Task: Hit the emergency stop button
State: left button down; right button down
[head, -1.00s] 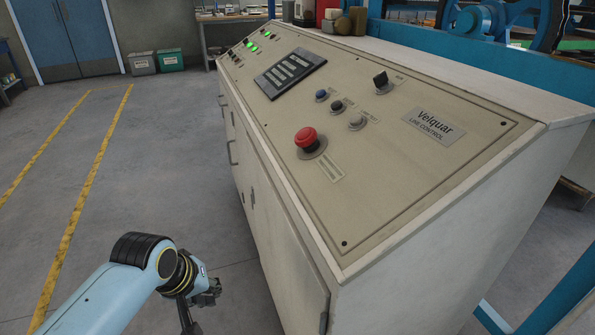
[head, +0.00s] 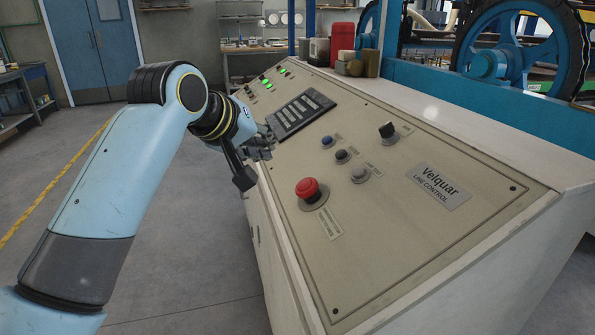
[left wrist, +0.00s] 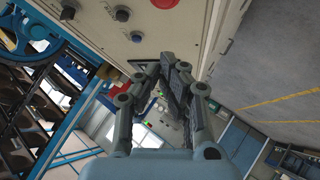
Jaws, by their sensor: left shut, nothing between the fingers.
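The emergency stop button (head: 308,189) is a red mushroom knob on a grey round base. It sits near the left edge of the sloped beige control panel (head: 415,250). In the left wrist view the red button (left wrist: 165,3) is cut off by the top edge. My left gripper (head: 268,149) is shut and empty. It is beside the panel's left edge, up and left of the button and apart from it, near the dark display. In the left wrist view the shut fingers (left wrist: 172,80) point away from the camera. My right gripper is not in view.
A blue button (head: 327,141), a black button (head: 341,156), a grey button (head: 359,173) and a black selector switch (head: 387,130) stand close to the red one. A dark display (head: 302,114) lies farther up.

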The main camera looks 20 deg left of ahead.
pick_arm(q)
send_over(297, 190)
notch_tip(297, 190, down, 8)
jog(key=shift+f, duration=0.7)
